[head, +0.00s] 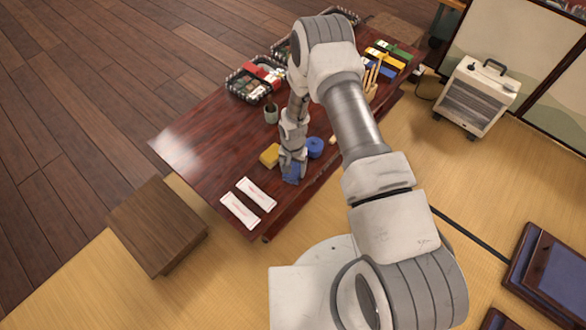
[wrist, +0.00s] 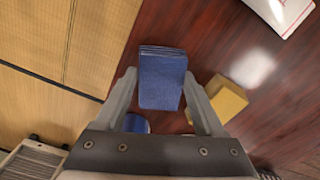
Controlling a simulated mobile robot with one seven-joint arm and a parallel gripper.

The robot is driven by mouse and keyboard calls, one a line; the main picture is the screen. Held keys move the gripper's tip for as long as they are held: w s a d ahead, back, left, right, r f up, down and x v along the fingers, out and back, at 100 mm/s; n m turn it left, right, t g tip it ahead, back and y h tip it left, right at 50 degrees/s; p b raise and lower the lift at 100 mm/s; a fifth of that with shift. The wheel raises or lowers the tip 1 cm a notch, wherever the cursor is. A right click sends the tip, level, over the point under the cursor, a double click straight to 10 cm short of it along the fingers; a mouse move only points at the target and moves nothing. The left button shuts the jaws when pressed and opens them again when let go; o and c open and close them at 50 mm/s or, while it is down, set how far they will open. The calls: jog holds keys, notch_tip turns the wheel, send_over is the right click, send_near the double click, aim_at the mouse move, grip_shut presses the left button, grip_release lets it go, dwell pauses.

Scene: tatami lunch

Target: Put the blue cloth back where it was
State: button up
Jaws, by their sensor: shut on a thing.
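The blue cloth (head: 291,174) is a folded, flat-sided bundle. My gripper (head: 292,163) is shut on it over the near part of the low dark red table (head: 215,165). In the wrist view the cloth (wrist: 162,85) sits between the two fingers of my gripper (wrist: 160,76), its folded edges pointing away from the palm. I cannot tell whether its underside touches the table. A yellow block (head: 269,155) lies just left of the gripper, and a round blue roll (head: 315,147) lies just right of it.
Two white packets (head: 241,211) lie at the table's near end. A small grey-green cup (head: 271,114) and a lunch box (head: 250,82) stand farther back. A wooden stool (head: 157,225) is left of the table and a heater (head: 477,96) is at right. The table's left part is clear.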

jog(key=o, duration=1.3)
notch_tip(320, 180, up, 13)
jog(key=p, duration=0.5)
notch_tip(320, 180, up, 15)
jog(key=t, duration=0.1)
send_over(293, 170)
jog(key=w+d, duration=0.2)
jog(key=d, duration=0.1)
jog(key=s+d+r+n+t, duration=0.1)
jog(key=s+d+r, duration=0.1)
jog(key=r, duration=0.6)
jog(key=s+d+r+n+t, duration=0.1)
jog(key=s+r, duration=0.1)
jog(key=r, duration=0.7)
jog(key=s+d+r+n+t, duration=0.1)
jog(key=s+d+r, duration=0.1)
jog(key=s+r, duration=0.5)
jog(key=s+d+r+n+t, duration=0.1)
jog(key=s+d+r, duration=0.1)
jog(key=s+r, duration=0.5)
jog(key=s, duration=0.6)
jog(key=shift+s+t, duration=0.3)
jog(key=shift+s, duration=0.1)
jog(key=shift+r, duration=0.1)
